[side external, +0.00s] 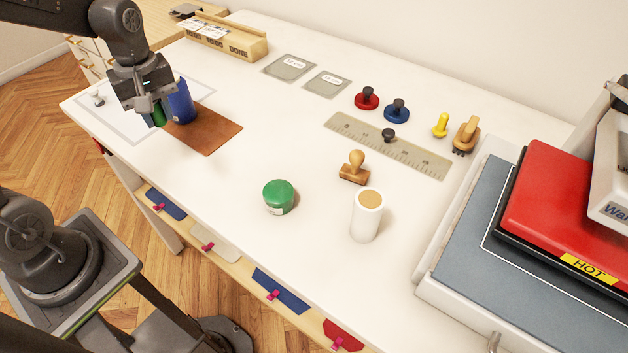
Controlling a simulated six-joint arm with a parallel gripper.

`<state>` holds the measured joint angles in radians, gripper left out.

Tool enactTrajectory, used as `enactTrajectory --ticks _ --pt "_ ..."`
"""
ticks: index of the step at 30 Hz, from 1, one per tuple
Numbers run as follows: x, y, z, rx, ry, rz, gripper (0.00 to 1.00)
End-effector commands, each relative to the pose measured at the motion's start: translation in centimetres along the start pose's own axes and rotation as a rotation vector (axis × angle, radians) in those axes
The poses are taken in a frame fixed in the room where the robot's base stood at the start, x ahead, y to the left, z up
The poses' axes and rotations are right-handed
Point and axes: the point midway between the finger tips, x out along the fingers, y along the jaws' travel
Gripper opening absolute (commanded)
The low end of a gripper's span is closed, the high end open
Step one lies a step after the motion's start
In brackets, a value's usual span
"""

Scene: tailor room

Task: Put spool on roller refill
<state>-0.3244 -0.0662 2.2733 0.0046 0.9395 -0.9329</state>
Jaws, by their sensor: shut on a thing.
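My gripper (152,118) is at the upper left, pointing down and shut on a green thing (158,114), which looks like the spool. The fingers hide most of it. I cannot tell whether it touches the surface below. A blue cylinder (181,102) stands upright close to the right of the fingers; whether they touch is unclear. A white cylinder with a tan round top (366,218), which looks like the roller refill, stands upright at the front middle of the table. Nothing rests on it.
The blue cylinder is by a brown mat (212,135). A green tin (278,198) and a wooden stamp (355,168) stand near the white cylinder. A ruler (420,153) lies behind. A heat press (560,230) fills the right. The table (270,130) is clear between mat and stamp.

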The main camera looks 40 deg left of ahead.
Motion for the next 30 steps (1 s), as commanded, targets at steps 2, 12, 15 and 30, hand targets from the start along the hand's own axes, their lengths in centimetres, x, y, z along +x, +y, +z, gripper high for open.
enactTrajectory --ticks 2,12,15,30 --pt "-1.1 3.1 1.0 0.163 0.002 0.003 0.03" --pt "-6.3 15.6 11.8 0.982 0.004 0.004 0.03" --pt "-7.3 17.6 15.7 1.177 0.005 0.005 0.03" --pt "-7.5 20.1 25.6 1.524 0.005 0.004 0.03"
